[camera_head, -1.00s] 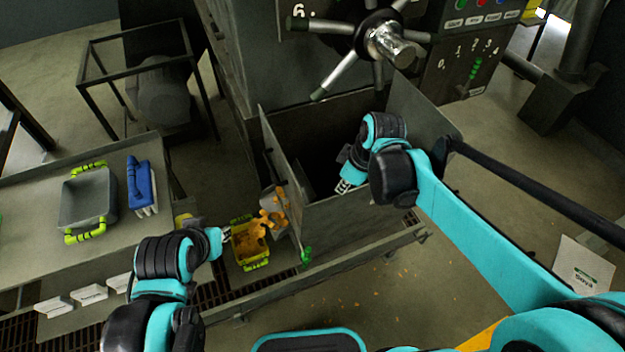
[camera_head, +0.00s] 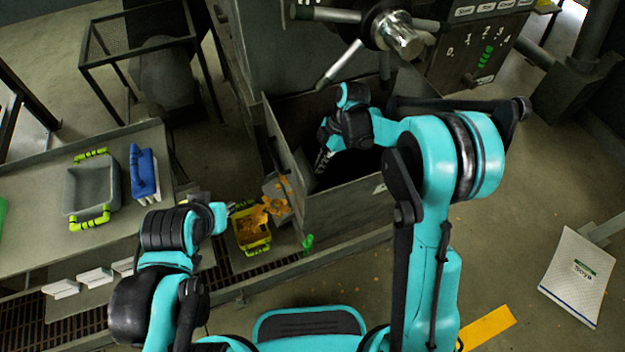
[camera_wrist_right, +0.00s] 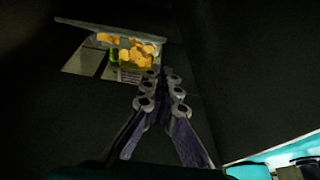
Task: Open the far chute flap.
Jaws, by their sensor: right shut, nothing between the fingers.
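My right gripper (camera_head: 322,160) reaches down into an open dark metal box (camera_head: 345,210) under the machine, close to its left wall. In the right wrist view its fingers (camera_wrist_right: 161,85) are together with nothing between them. Ahead of them is a lit opening low in the box wall, with a pale plate (camera_wrist_right: 110,28) along its upper edge. I cannot tell surely if this plate is the far chute flap. Outside the left wall a grey chute (camera_head: 277,187) carries orange pieces. My left gripper (camera_head: 237,207) is beside the yellow crate (camera_head: 254,248); its fingers are too small to read.
Orange pieces (camera_wrist_right: 135,52) and the crate show through the opening. A spoked handwheel (camera_head: 395,35) hangs above the box. A side table at left holds a grey tray (camera_head: 90,190) and a blue-handled brush (camera_head: 144,175). A white Soya sack (camera_head: 578,275) lies right.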

